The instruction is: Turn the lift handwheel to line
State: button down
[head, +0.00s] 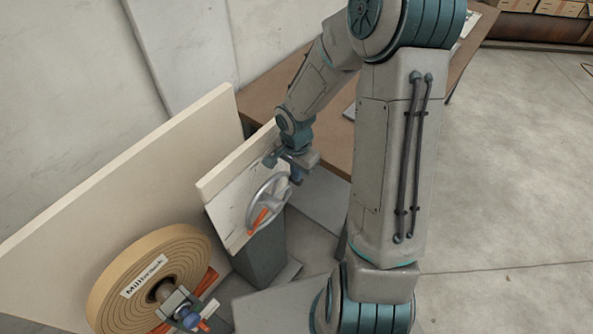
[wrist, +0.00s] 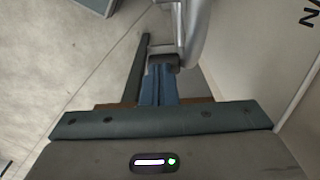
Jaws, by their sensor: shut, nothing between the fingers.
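The lift handwheel (head: 268,203) is a grey spoked wheel on a pale tilted panel (head: 228,196). An orange piece (head: 258,220) shows at its lower left part. My gripper (head: 296,176) is at the wheel's upper right edge in the head view. In the wrist view my gripper (wrist: 162,62) is shut with its blue fingers together, and the grey wheel rim (wrist: 197,32) passes close beside the dark fingertips. I cannot tell whether they touch the wheel. No line mark is clear enough to make out.
A large tan coil (head: 150,280) with a lettered label stands at the lower left before a long cream board (head: 120,175). A brown table (head: 335,140) is behind my arm. A dark pedestal (head: 262,250) stands under the panel. Open concrete floor (head: 510,190) lies to the right.

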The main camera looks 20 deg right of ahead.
jog(key=shift+w+d+f+b, duration=0.1)
jog(key=shift+d+f+b, duration=0.05)
jog(key=shift+f+b, duration=0.8)
jog(key=shift+r, duration=0.35)
